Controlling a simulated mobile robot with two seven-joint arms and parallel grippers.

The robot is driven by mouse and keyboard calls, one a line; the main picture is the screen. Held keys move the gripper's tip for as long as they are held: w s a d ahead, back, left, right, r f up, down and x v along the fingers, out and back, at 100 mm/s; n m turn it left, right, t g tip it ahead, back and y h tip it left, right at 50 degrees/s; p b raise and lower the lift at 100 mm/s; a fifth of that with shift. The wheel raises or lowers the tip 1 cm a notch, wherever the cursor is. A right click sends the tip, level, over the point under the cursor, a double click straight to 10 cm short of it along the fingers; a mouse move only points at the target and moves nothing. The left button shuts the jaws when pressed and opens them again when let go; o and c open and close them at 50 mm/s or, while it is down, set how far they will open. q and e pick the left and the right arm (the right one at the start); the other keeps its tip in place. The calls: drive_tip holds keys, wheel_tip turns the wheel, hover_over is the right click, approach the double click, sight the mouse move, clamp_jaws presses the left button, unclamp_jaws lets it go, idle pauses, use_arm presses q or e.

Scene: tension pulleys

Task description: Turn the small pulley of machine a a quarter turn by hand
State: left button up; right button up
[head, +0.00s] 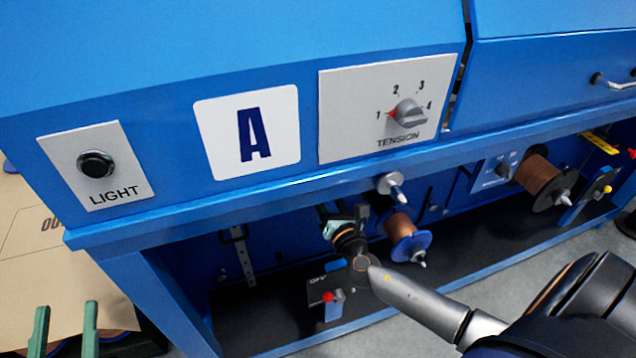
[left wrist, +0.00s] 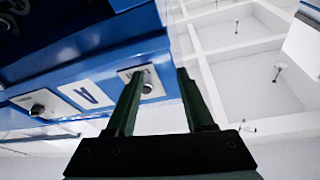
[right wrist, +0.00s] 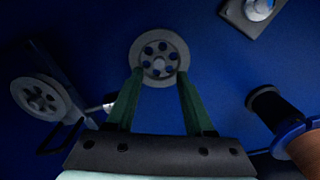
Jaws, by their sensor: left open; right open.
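Machine A is the blue cabinet with the white A label (head: 249,132) in the head view. In the right wrist view a grey pulley (right wrist: 159,57) with a ring of holes sits on the blue back wall. My right gripper (right wrist: 160,72) is open, its green fingertips spread over the pulley's lower left and lower right edges. Contact cannot be told. A second grey holed wheel (right wrist: 45,98) on an arm stands to the left; which is smaller is unclear. In the head view my right gripper (head: 338,226) is under the cabinet. My left gripper (head: 65,308) is open and empty at the lower left.
The front panel carries a light button (head: 96,164) and a tension knob (head: 408,115) with its red mark at 1. A copper spool (head: 402,226) with a blue flange is right of my right gripper. A red button (head: 328,296) sits below. Brown board (head: 25,270) lies at left.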

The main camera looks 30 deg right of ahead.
use_arm(q)
drive_tip(key=shift+s+d+r+m+t+h, duration=0.15)
drive_tip(key=shift+r+t+h, duration=0.1)
drive_tip(key=shift+r, duration=0.25)
drive_tip(key=shift+s+a+r+m+t+h, duration=0.1)
drive_tip(key=shift+s+r+m+t+h, duration=0.1)
drive_tip(key=shift+r, duration=0.35)
drive_tip(key=shift+s+d+r+m+t+h, duration=0.15)
drive_tip(key=shift+r+h, duration=0.1)
drive_tip(key=shift+r, duration=0.25)
use_arm(e)
drive_tip(key=shift+x, duration=2.05)
use_arm(q)
drive_tip(key=shift+a, duration=0.1)
use_arm(e)
clamp_jaws()
